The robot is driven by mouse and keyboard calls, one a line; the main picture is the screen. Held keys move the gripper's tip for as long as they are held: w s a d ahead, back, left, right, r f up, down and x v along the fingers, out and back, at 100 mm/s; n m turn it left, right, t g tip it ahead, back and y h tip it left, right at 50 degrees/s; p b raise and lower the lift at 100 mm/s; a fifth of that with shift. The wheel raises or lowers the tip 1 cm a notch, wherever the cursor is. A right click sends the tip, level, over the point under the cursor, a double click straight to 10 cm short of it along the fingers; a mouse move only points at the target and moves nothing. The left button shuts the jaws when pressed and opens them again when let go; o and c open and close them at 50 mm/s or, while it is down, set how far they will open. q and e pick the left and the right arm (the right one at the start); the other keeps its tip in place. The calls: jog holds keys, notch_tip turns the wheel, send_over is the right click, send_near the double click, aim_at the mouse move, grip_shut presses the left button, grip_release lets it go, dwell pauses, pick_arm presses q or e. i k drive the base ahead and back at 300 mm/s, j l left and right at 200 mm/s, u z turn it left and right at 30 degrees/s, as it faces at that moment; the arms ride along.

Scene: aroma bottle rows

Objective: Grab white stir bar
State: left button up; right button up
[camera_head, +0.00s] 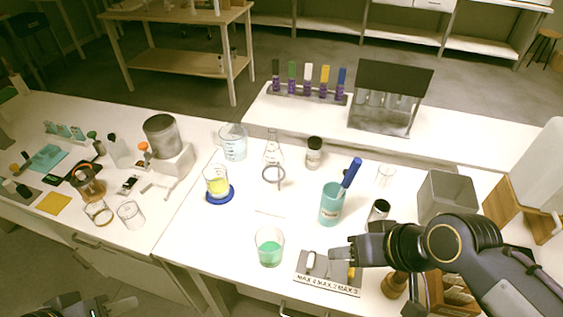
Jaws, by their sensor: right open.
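A small white stir bar (310,261) stands in the left part of a grey labelled holder (327,289) near the front of the table. A yellow piece (351,272) shows in the holder's right part. My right gripper (334,257) comes in from the right above the holder. It is open and empty, with its fingertips just right of the white stir bar and apart from it. It hides part of the holder's middle and back. My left gripper (122,305) is at the bottom left edge, in front of the table, and its jaw opening is unclear.
A beaker of green liquid (269,247) stands close left of the holder. A teal cup with a blue marker (331,204) stands behind it. A small wooden piece (394,285) is to the right. A flask (272,150) and a beaker of yellow liquid (217,181) stand further back.

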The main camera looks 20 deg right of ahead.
aim_at(311, 259)
jog(key=j+z, duration=0.35)
jog(key=i+j+z, duration=0.1)
jog(key=z, duration=0.3)
jog(key=j+z, duration=0.35)
